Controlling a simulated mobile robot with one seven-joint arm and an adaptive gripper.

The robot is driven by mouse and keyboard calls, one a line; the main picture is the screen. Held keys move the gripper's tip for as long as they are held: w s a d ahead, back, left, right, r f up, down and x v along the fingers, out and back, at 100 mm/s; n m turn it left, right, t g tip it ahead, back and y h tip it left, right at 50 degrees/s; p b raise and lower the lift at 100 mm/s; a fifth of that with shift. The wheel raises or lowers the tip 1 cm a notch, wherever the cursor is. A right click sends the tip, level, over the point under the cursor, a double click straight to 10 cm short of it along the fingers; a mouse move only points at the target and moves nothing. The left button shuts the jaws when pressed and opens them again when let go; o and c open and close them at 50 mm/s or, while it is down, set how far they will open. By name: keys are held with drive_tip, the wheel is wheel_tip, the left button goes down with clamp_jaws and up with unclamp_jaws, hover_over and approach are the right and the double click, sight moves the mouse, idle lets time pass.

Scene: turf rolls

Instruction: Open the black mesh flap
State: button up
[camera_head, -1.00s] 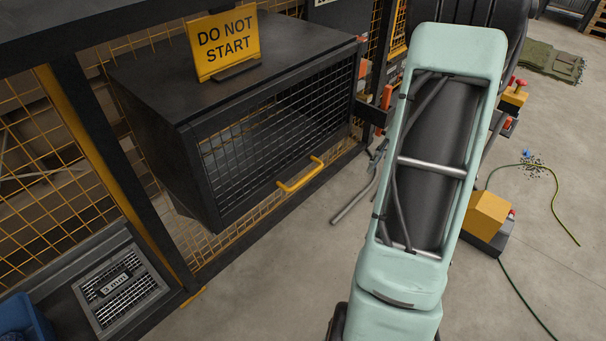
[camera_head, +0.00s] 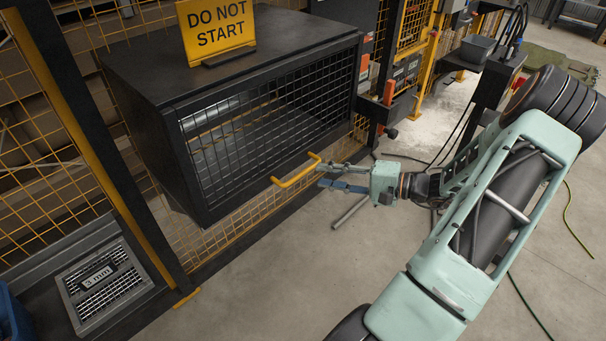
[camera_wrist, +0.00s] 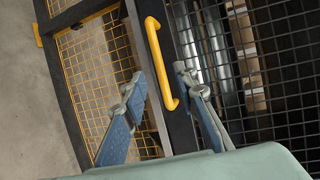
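The black mesh flap (camera_head: 262,122) is the front of a black box fixed to the yellow mesh fence, and it appears closed. A yellow handle (camera_head: 296,172) sticks out from its lower edge. In the wrist view the flap's mesh (camera_wrist: 270,75) is at the right, and the handle (camera_wrist: 158,62) runs upright near the middle. My gripper (camera_head: 328,176) is just right of the handle in the head view. In the wrist view my gripper (camera_wrist: 160,85) has its two blue-grey fingers spread, with the handle's near end between or just beyond their tips. I cannot see contact.
A yellow "DO NOT START" sign (camera_head: 217,30) stands on top of the box. A screen panel marked 3 mm (camera_head: 103,285) lies at the lower left. A dark post with orange parts (camera_head: 376,95) stands right of the box. The floor below is mostly clear.

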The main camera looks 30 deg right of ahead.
sight(306, 173)
drive_tip(key=x, duration=0.7)
drive_tip(key=shift+a+f+b, duration=0.1)
drive_tip(key=shift+f+b, duration=0.05)
drive_tip(key=shift+b, duration=0.15)
clamp_jaws()
